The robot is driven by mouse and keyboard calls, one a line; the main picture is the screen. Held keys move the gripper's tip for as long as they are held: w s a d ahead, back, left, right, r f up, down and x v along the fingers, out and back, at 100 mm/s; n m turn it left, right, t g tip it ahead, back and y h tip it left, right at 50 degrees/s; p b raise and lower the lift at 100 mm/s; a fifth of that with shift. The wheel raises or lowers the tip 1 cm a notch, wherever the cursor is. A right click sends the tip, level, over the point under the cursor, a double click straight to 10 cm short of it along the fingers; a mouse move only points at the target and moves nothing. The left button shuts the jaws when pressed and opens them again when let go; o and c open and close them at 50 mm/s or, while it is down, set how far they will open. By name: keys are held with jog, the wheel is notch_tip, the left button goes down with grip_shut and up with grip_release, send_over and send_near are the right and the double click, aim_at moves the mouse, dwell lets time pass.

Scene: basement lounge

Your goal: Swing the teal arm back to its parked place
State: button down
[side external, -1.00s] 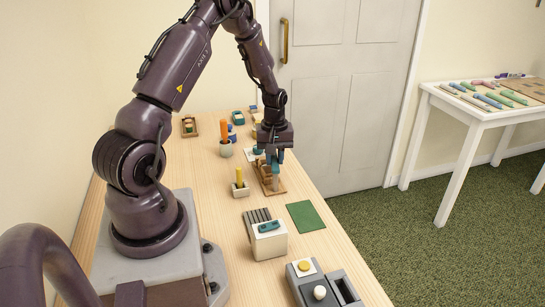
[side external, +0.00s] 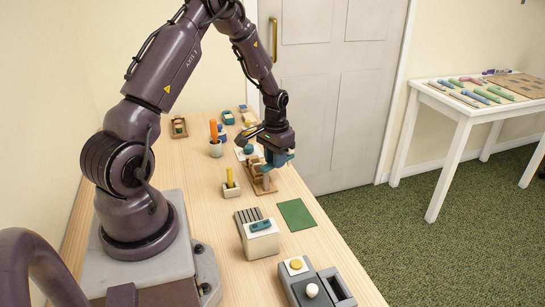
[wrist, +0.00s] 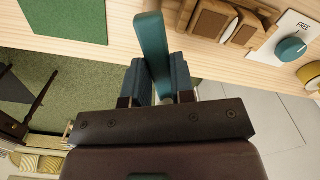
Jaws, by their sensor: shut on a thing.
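The teal arm (wrist: 152,45) runs between the two fingers of my gripper (wrist: 158,82) in the wrist view, its far end reaching past them. My gripper is shut on it. In the side external view my gripper (side external: 272,165) is low over a small wooden stand (side external: 258,187) near the table's door-side edge. A short grey post stands on that stand, just below the fingers. The teal arm's pivot and exact angle are hard to make out there, as the teal fingers cover it. Wooden blocks (wrist: 210,20) show beside the arm's far end in the wrist view.
A white card marked FREE with a teal knob (wrist: 291,48) lies close to the blocks. A green mat (side external: 296,214), a white box with a teal handle (side external: 260,228) and a yellow peg in a holder (side external: 230,180) are on the near side. The table's edge is close to my gripper.

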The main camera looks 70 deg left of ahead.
jog(key=m, duration=0.2)
jog(key=d+m, duration=0.1)
jog(key=m, duration=0.1)
jog(key=shift+w+d+m, duration=0.15)
jog(key=shift+d+m, duration=0.05)
jog(key=shift+m, duration=0.1)
dwell(0.5)
jog(key=c, duration=1)
grip_release()
jog(key=shift+o, duration=0.2)
jog(key=shift+r, duration=0.1)
notch_tip(320, 180, up, 13)
